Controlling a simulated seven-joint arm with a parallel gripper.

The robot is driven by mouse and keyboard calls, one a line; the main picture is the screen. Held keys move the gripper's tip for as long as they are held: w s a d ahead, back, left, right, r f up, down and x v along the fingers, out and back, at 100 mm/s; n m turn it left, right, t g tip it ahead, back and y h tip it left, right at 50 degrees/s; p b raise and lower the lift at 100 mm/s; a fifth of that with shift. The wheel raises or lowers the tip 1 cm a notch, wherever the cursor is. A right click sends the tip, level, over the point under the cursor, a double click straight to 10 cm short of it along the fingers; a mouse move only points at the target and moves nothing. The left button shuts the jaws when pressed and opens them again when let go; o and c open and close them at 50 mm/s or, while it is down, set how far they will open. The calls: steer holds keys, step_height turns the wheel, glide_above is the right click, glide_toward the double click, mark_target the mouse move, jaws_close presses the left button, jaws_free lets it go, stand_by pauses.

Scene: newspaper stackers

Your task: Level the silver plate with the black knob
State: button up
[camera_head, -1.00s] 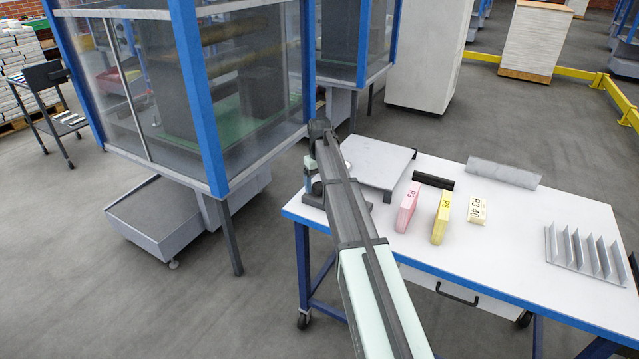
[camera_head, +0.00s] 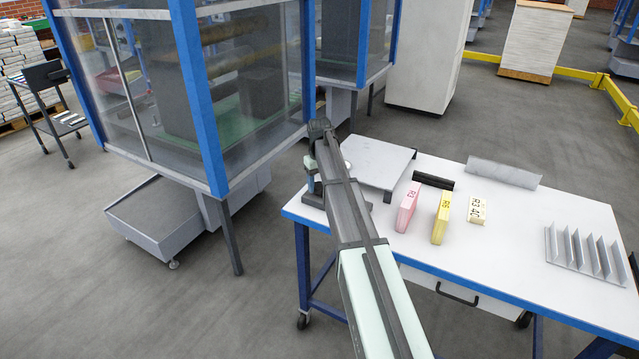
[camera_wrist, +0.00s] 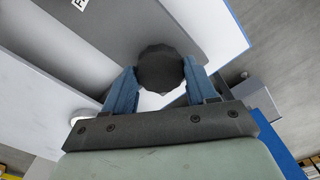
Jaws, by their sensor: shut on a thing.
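The black knob (camera_wrist: 160,70) sits between the two blue fingers of my gripper (camera_wrist: 160,88) in the wrist view. The fingers touch it on both sides, and the gripper is shut on it. The silver plate (camera_head: 376,162) is the flat grey square at the left end of the table in the head view. It looks close to flat, but I cannot tell its exact tilt. In the head view my arm hides the knob and most of my gripper.
The white table (camera_head: 520,250) has a blue edge. A pink block (camera_head: 408,207), a yellow block (camera_head: 441,216), a small cream box (camera_head: 477,209), a black bar (camera_head: 433,180), a grey bar (camera_head: 503,172) and a finned rack (camera_head: 585,252) stand right of the plate. A blue-framed machine (camera_head: 205,100) stands left.

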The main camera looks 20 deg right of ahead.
mark_target(320, 185)
steer(key=shift+m, duration=0.4)
steer(key=o, duration=1.1)
steer(key=shift+c, duration=0.2)
step_height(320, 185, up, 14)
steer(key=shift+f, duration=0.1)
